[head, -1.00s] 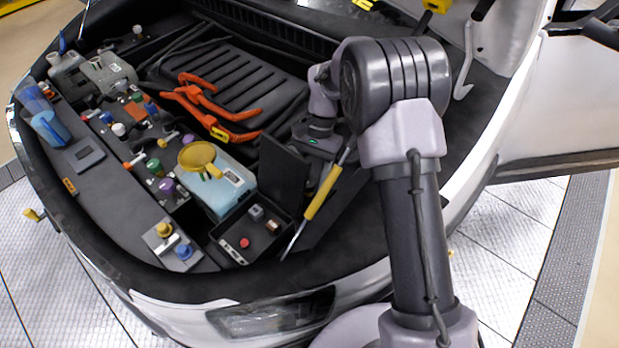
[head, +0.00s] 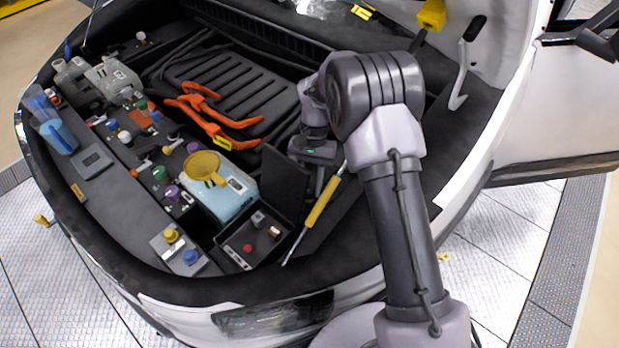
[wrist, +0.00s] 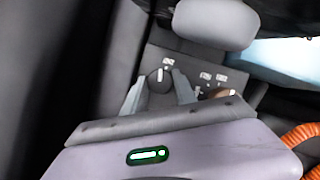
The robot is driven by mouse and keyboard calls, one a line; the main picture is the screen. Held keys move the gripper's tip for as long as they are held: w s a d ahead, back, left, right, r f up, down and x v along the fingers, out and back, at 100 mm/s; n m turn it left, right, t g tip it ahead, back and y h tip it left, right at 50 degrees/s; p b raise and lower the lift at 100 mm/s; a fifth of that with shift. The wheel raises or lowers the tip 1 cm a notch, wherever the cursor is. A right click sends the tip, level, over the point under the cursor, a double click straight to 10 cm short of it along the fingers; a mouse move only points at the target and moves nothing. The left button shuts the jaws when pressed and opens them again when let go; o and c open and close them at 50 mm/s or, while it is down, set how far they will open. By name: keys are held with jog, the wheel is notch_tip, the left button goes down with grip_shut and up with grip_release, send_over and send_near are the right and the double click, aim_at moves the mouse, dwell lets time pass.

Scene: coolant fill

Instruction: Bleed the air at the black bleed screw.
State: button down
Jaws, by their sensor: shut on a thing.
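The black bleed screw (wrist: 157,77), a dark round knob with a white mark, shows in the wrist view on a dark grey panel. My gripper (wrist: 158,88) has its two grey fingers on either side of the knob and is shut on it. In the head view my gripper (head: 314,150) reaches down behind an upright black panel (head: 284,185). Its fingertips and the screw are hidden there. The light blue coolant tank (head: 238,204) with a yellow funnel (head: 204,167) stands to the left.
Orange cables (head: 222,132) lie behind and left of my gripper. A yellow-handled rod (head: 323,200) slants close in front. A brown round part (wrist: 218,93) sits beside the screw. An open black tray (head: 240,258) with small parts is nearer the front edge.

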jog(key=n+p, duration=0.1)
jog(key=n, duration=0.1)
jog(key=n+h+p, duration=0.1)
jog(key=p, duration=0.1)
jog(key=shift+a+r+n, duration=0.1)
jog(key=shift+r+n, duration=0.1)
jog(key=shift+n, duration=0.2)
jog(key=shift+f+n+h+p, duration=0.15)
jog(key=shift+n+h+p, duration=0.95)
jog(key=shift+n, duration=0.8)
jog(key=shift+a, duration=0.1)
jog(key=c, duration=1)
grip_release()
jog(key=p+v, duration=0.5)
jog(key=v, duration=1.2)
jog(key=shift+r, duration=0.25)
jog(key=shift+s, duration=0.1)
